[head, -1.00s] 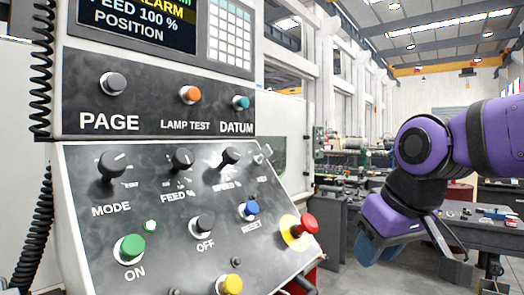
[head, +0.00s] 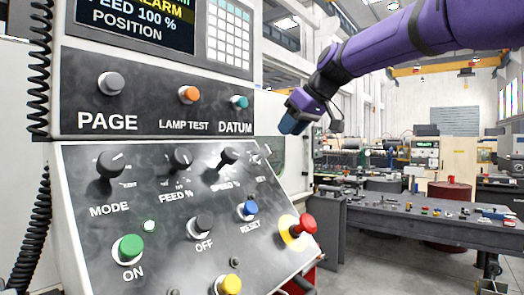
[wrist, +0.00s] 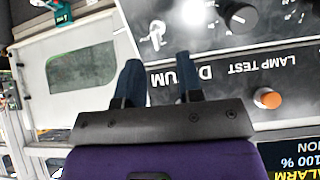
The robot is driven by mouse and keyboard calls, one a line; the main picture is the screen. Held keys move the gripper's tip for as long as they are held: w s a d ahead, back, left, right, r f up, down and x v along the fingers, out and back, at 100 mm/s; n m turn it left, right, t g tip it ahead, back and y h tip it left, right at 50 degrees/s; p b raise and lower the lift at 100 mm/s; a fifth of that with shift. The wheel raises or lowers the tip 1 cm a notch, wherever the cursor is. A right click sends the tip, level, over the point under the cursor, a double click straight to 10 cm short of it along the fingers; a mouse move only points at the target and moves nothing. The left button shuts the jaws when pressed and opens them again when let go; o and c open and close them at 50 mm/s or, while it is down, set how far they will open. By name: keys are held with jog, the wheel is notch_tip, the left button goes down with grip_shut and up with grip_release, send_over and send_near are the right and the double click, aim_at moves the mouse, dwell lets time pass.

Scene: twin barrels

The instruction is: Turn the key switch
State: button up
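The key switch (head: 260,158), labelled KEY, is small and pale at the upper right corner of the sloped control panel (head: 110,245). In the wrist view, which is upside down, the key (wrist: 157,35) shows as a silver key with its head sticking out. My gripper (head: 288,124) hangs above and to the right of the key switch in the head view, apart from it. In the wrist view my gripper (wrist: 158,64) has two dark blue fingers with a clear gap between them and nothing held. The key lies ahead of this gap.
Beside the key is the speed knob (head: 228,156); a blue reset button (head: 249,208) and red emergency button (head: 304,224) are lower. The upright upper panel carries a teal datum button (head: 239,102) and an orange lamp test button (head: 189,94). A workbench (head: 420,222) stands right.

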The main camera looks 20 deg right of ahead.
aim_at(262, 149)
jog(key=shift+n, duration=0.4)
jog(key=w+a+f, duration=0.1)
jog(key=w+f, duration=0.1)
jog(key=w, duration=0.1)
jog(key=w+a+f, duration=0.2)
jog(key=w, duration=0.1)
jog(key=w+a+f, duration=0.1)
jog(key=w+f, duration=0.1)
jog(key=w, duration=0.1)
jog(key=shift+w+a, duration=0.3)
jog(key=shift+a, duration=0.05)
grip_shut()
